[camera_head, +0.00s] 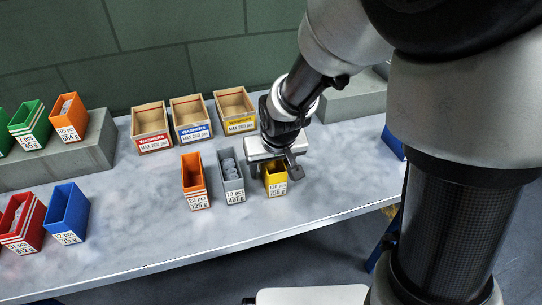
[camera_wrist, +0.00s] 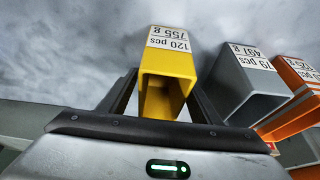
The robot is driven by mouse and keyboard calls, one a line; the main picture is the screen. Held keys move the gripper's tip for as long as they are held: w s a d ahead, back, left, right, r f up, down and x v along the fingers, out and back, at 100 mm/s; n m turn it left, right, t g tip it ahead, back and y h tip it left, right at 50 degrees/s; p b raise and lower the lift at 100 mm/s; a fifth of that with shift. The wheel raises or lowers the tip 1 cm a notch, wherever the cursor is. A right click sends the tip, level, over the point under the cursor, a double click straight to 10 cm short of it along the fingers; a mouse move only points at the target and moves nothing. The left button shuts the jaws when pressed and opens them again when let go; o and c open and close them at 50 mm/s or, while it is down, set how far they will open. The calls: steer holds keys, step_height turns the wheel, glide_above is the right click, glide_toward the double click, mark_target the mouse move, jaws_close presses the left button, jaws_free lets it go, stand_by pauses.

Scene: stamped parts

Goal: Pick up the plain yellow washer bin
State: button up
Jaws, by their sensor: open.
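The plain yellow bin (camera_head: 276,187) stands on the grey table, at the right end of the front row of three bins. Its label reads 120 pcs, 755 g. My gripper (camera_head: 275,163) is over it and hides part of it in the head view. In the wrist view the yellow bin (camera_wrist: 168,65) lies between the two fingers of my gripper (camera_wrist: 160,95), one on each side. The fingers are open, with a small gap visible on the left side. The right finger is close to the bin; I cannot tell if it touches. What the bin holds is hidden.
A grey bin (camera_head: 231,178) stands close to the left of the yellow one, then an orange striped bin (camera_head: 194,178). Cardboard boxes (camera_head: 190,118) stand behind. Blue (camera_head: 68,211) and red (camera_head: 22,222) bins are at the left. Bare table lies in front.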

steer(key=c, duration=1.1)
